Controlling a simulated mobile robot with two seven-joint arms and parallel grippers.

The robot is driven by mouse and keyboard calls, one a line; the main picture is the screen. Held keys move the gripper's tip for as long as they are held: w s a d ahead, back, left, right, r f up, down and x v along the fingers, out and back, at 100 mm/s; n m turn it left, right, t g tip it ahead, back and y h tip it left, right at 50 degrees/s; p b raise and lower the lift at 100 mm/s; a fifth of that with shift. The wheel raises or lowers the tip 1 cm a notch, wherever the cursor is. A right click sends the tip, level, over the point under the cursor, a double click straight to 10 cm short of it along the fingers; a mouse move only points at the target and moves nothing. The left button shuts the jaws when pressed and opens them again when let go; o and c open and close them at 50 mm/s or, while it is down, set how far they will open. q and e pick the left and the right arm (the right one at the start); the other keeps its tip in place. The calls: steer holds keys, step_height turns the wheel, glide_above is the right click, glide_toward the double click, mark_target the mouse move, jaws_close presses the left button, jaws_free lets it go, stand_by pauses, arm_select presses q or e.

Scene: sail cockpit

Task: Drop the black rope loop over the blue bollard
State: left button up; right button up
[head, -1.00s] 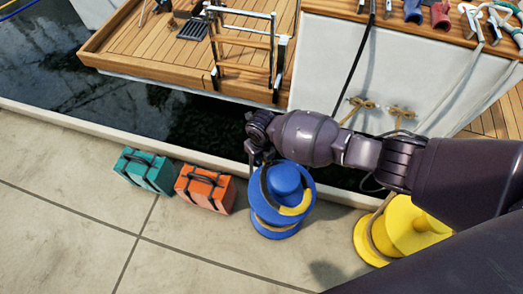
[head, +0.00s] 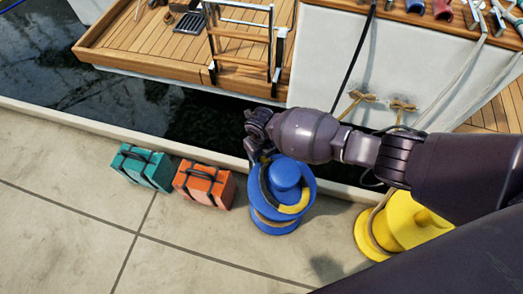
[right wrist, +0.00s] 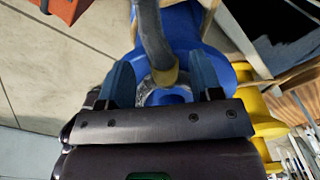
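The blue bollard (head: 284,174) stands on the quay at the middle of the head view. The black rope loop (head: 265,186), with a yellow section, curves around the left and front of its upper knob. The loop's far right side is hard to make out. In the right wrist view, the rope (right wrist: 152,38) passes in front of the blue bollard (right wrist: 183,25). My right gripper (head: 262,158) is at the bollard's upper left edge, close to the loop. Its fingers (right wrist: 163,85) are spread apart in the right wrist view. My left gripper is not in view.
A teal case (head: 143,166) and an orange case (head: 205,183) stand left of the bollard. A yellow bollard (head: 410,222) with rope stands to the right. Dark water (head: 190,115) separates the quay from the boat (head: 150,40). Front paving is clear.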

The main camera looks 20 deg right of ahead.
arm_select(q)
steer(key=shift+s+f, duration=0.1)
arm_select(e)
steer(key=shift+r, duration=0.35)
arm_select(q)
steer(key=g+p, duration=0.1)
steer(key=p, duration=0.1)
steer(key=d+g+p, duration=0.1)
steer(key=p, duration=0.1)
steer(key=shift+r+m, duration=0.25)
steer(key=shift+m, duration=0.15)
arm_select(e)
step_height(320, 180, up, 10)
steer(key=shift+w+r, duration=0.1)
steer(key=shift+r, duration=0.05)
